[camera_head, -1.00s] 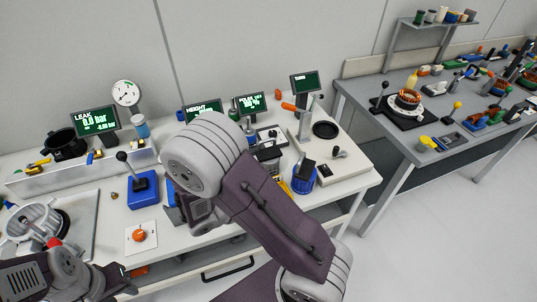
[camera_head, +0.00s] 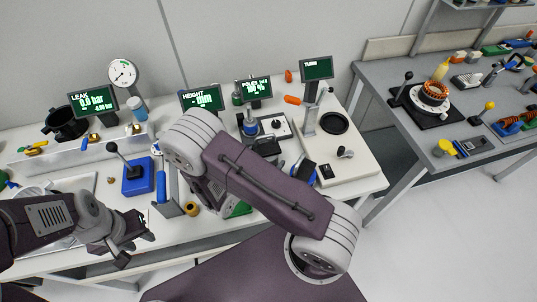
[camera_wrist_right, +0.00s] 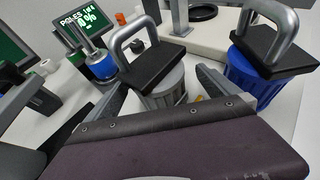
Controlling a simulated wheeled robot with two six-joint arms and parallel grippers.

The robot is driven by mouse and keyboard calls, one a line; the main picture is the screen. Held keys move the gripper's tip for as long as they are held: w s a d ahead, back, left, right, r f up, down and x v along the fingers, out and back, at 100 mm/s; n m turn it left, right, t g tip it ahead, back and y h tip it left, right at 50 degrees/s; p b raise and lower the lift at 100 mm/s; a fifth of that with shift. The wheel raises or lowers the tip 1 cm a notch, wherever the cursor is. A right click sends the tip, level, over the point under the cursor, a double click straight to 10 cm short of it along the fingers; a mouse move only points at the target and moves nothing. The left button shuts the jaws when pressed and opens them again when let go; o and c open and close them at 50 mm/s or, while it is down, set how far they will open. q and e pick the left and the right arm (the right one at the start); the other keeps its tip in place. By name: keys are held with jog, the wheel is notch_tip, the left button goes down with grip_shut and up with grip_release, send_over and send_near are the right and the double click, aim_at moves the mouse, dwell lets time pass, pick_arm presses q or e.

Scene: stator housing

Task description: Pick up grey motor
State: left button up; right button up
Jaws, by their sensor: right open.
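The grey motor (camera_wrist_right: 168,88) is a grey ribbed cylinder with a black top and a grey loop handle, standing upright in the right wrist view. My right gripper (camera_wrist_right: 160,92) is open, with one finger on each side of the motor; I cannot tell whether they touch it. The lower part of the motor is hidden by my gripper's body. In the head view my right arm covers most of that spot and hides the right fingers. My left gripper (camera_head: 130,243) is over the bench's front left, apart from the motor; its opening is unclear.
A blue motor (camera_wrist_right: 258,75) with the same black top and handle stands close to the right; it also shows in the head view (camera_head: 304,172). Display screens (camera_head: 254,90) line the back. A blue lever stand (camera_head: 138,177) is at the left.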

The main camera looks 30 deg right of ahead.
aim_at(267, 154)
jog(key=shift+x, duration=0.85)
jog(key=shift+w+d+f, duration=0.1)
jog(key=shift+w+d, duration=0.15)
jog(key=shift+w, duration=0.2)
jog(key=shift+d+f, duration=0.1)
jog(key=shift+d, duration=0.05)
jog(key=c, duration=2)
pick_arm(q)
jog(key=shift+a+r, duration=0.3)
pick_arm(e)
jog(key=shift+w, duration=0.1)
jog(key=shift+c, duration=0.8)
